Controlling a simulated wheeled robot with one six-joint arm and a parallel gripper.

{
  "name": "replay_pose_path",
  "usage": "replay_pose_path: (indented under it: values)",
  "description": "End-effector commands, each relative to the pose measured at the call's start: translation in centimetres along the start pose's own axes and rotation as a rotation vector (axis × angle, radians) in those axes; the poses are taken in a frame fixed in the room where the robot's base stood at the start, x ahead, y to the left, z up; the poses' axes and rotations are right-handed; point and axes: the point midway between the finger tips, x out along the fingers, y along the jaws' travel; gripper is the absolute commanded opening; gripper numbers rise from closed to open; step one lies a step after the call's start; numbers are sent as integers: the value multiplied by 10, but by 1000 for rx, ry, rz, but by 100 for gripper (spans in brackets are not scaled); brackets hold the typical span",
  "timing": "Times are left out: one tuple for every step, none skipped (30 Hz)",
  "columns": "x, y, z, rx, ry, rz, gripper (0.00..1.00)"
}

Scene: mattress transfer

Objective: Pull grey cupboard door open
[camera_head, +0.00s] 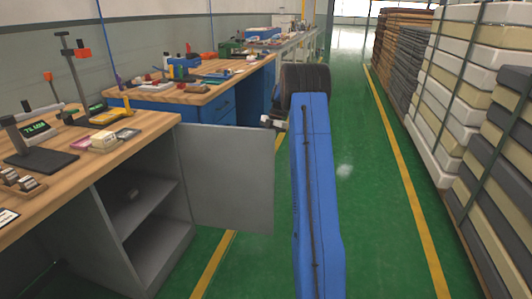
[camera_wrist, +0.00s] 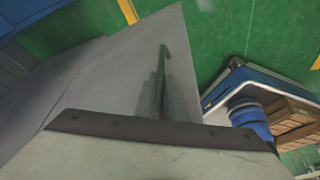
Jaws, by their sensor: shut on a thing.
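The grey cupboard door (camera_head: 232,180) stands wide open, swung out from the cupboard (camera_head: 105,240) under the near workbench. The cupboard's inside and its shelf show. My gripper (camera_head: 273,122) is at the door's upper free edge, at the end of my blue arm. In the camera_wrist view the door (camera_wrist: 110,70) fills much of the left and middle. Its thin upright handle (camera_wrist: 163,75) runs down to my gripper (camera_wrist: 165,120), which is shut on it. The lower end of the handle and the exact contact are hidden behind the pale gripper body.
The wooden workbench top (camera_head: 125,140) carries tools and small boxes. A second bench with blue drawers (camera_head: 222,105) stands behind the door. Stacked mattresses (camera_head: 455,90) line the right side. The green floor (camera_head: 375,215) between is clear.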

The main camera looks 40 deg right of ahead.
Motion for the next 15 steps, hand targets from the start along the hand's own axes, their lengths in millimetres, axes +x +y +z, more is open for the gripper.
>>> replay_pose_path:
  values:
    - [0,2,0,0,1,-1,0]
    - [0,2,1,0,1,-1,0]
    - [0,2,1,0,2,-1,0]
    - [0,3,2,0,2,-1,0]
    - [0,3,2,0,2,-1,0]
    - [0,3,2,0,2,-1,0]
    - [0,3,2,0,2,-1,0]
    - [0,3,2,0,2,-1,0]
    - [0,3,2,0,2,-1,0]
    - [0,3,2,0,2,-1,0]
    - [0,3,1,0,2,-1,0]
    - [0,3,1,0,2,0,0]
    - [0,3,1,0,2,0,0]
    - [0,3,1,0,2,0,0]
    - [0,3,1,0,2,0,16]
